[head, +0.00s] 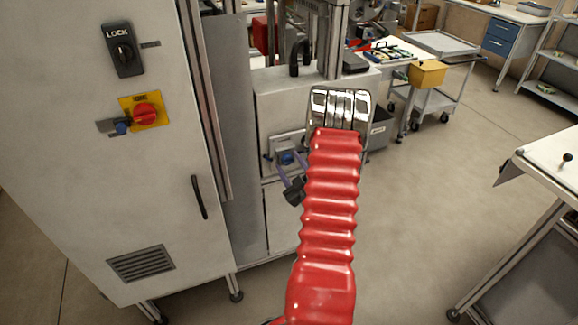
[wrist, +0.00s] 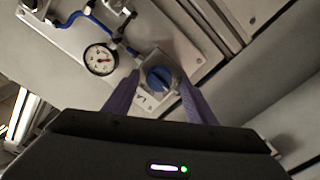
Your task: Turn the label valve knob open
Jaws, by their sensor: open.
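The label valve knob (wrist: 158,77) is a round blue knob on a pale square plate in the wrist view. Part of a dark label shows below it, cut off by my gripper. In the head view the blue knob (head: 287,158) sits on a small panel on the grey machine. My gripper (wrist: 158,84) is open, with one purple finger on each side of the knob. The fingers look apart from the knob; I cannot tell how far their tips are from the panel. In the head view, my red-sleeved arm hides part of the panel's right side.
A round gauge (wrist: 100,59) and a blue hose (wrist: 69,20) are left of the knob. A tall grey cabinet (head: 160,200) with a red switch (head: 145,114) on a yellow plate stands at left. Open floor (head: 440,170) lies to the right, before a white table (head: 550,160).

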